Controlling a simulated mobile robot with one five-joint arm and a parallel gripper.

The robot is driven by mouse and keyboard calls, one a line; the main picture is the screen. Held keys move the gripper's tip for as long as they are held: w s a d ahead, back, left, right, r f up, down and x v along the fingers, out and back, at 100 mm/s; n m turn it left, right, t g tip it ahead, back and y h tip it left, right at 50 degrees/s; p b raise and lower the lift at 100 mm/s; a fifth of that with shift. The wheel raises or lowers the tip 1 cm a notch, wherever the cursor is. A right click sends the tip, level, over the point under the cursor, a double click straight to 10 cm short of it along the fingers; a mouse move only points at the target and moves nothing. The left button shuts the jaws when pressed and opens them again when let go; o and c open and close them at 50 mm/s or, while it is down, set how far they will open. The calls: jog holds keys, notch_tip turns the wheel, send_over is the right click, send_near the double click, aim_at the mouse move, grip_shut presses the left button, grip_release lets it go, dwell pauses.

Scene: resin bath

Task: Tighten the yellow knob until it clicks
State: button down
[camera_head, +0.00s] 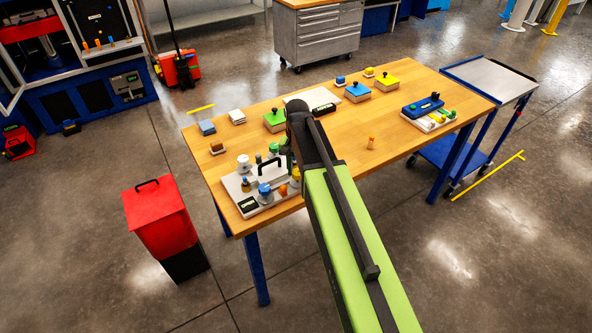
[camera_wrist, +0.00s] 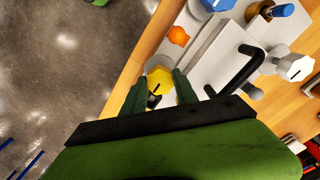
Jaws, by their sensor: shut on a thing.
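The yellow knob (camera_wrist: 160,79) has a dark pointer line on its top and sits at the edge of the grey fixture plate (camera_wrist: 206,63) in the wrist view. My gripper (camera_wrist: 158,89) has one green finger on each side of the knob and is shut on it. In the head view my arm covers most of the gripper, and the yellow knob (camera_head: 295,183) shows only partly beside the arm. The plate (camera_head: 235,188) lies on the near left part of the wooden table.
The plate also carries a black handle (camera_head: 272,164), a blue knob (camera_head: 265,189), an orange knob (camera_head: 283,190) and a white knob (camera_wrist: 294,67). An orange peg (camera_head: 370,143) stands on the table (camera_head: 340,187). A red bin (camera_head: 159,218) stands on the floor at left.

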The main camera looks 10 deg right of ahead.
jog(key=shift+m, duration=0.4)
jog(key=m, duration=0.4)
jog(key=shift+m, duration=0.4)
jog(key=m, duration=0.6)
jog(key=shift+d, duration=0.1)
jog(key=m, duration=0.5)
jog(key=shift+s+m, duration=0.1)
jog(key=shift+m, duration=0.3)
jog(key=m, duration=0.5)
jog(key=shift+m, duration=0.7)
jog(key=c, duration=0.9)
grip_release()
jog(key=shift+c, duration=0.2)
